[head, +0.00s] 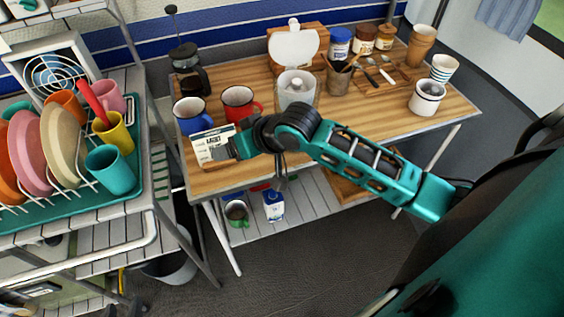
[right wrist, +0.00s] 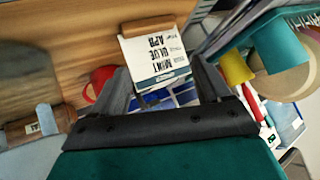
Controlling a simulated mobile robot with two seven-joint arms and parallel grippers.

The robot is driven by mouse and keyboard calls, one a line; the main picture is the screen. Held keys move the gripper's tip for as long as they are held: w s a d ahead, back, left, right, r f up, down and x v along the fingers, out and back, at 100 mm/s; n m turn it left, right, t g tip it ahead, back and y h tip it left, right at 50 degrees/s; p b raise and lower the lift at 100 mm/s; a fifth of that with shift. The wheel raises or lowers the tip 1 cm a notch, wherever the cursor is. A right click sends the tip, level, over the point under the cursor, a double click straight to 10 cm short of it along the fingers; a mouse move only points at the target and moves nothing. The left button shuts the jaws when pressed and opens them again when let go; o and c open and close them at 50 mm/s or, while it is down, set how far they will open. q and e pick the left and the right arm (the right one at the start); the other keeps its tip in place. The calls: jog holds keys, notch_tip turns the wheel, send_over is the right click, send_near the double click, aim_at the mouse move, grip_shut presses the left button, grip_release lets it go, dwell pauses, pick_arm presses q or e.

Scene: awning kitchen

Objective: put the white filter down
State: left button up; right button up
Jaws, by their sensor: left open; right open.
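The gripper is open. Whether a finger touches the box is unclear. A pale white piece (head: 293,46) stands at the back of the table, and a white-topped vessel (head: 295,86) stands in front of it; which is the white filter is unclear. My left gripper is not seen.
A blue mug (head: 192,117) and red mug (head: 238,101) stand behind the box on the wooden table (head: 345,118). A dish rack with plates and cups, including a teal cup (head: 111,169), is at left. The table's right-middle is mostly clear.

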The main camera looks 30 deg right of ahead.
jog(key=s+d+f+n+t+h, duration=0.1)
jog(key=s+f+t+h, duration=0.1)
jog(key=s+f, duration=0.9)
jog(key=s, duration=0.4)
jog(key=shift+s+f+n+t, duration=0.2)
jog(key=shift+n+t, duration=0.1)
jog(key=shift+n, duration=0.1)
jog(key=shift+d, duration=0.1)
